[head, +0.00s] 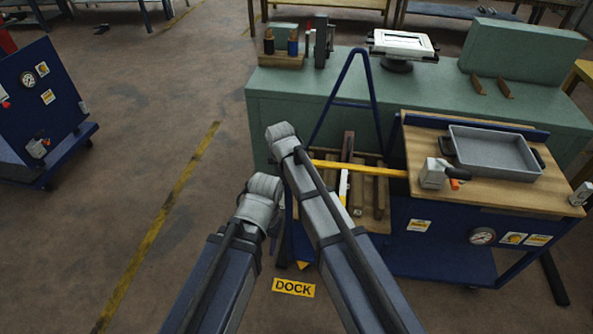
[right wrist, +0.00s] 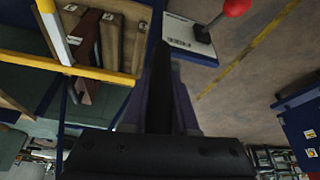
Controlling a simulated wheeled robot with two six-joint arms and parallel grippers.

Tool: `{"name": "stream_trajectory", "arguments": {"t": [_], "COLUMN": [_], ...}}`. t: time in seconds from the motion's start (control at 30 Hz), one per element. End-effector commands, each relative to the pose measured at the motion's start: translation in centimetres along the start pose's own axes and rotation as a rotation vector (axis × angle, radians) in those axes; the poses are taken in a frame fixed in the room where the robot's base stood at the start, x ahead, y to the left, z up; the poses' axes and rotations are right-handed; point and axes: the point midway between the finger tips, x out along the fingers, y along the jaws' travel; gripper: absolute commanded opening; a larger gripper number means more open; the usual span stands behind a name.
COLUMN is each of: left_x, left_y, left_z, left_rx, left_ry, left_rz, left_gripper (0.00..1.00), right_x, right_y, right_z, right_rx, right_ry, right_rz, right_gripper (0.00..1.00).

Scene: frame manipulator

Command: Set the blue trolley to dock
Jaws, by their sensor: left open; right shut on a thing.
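A blue trolley with an A-shaped frame (head: 345,85) and a slatted wooden deck (head: 375,215) stands in the middle, partly behind my arms. A red-knobbed lever (right wrist: 236,8) stands on a pale plate near the fingertips.
A blue bench trolley with a wooden top (head: 490,200) and grey tray (head: 490,150) stands close at right. A green bench (head: 275,90) is behind. Another blue trolley (head: 40,100) is at far left. The floor at left, with a yellow line (head: 165,215), is free.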

Motion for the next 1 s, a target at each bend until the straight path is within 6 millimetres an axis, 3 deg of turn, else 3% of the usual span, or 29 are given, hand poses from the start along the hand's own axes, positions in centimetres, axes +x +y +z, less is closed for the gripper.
{"name": "stream_trajectory", "arguments": {"t": [0.3, 0.9, 0.93, 1.0], "left_x": [0.0, 0.0, 0.0, 0.0], "left_y": [0.0, 0.0, 0.0, 0.0], "left_z": [0.0, 0.0, 0.0, 0.0], "left_rx": [0.000, 0.000, 0.000, 0.000], "left_ry": [0.000, 0.000, 0.000, 0.000], "left_rz": [0.000, 0.000, 0.000, 0.000], "left_gripper": [0.52, 0.52, 0.52, 0.52], "right_x": [0.2, 0.2, 0.2, 0.2], "right_y": [-2.3, -3.0, -3.0, -3.0], "right_z": [-0.3, -0.5, -0.5, -0.5], "right_rx": [0.000, -0.001, -0.001, -0.001], "right_ry": [-0.002, 0.000, 0.000, 0.000], "right_rz": [-0.001, -0.004, -0.005, -0.004], "right_gripper": [0.00, 0.00, 0.31, 0.39]}}
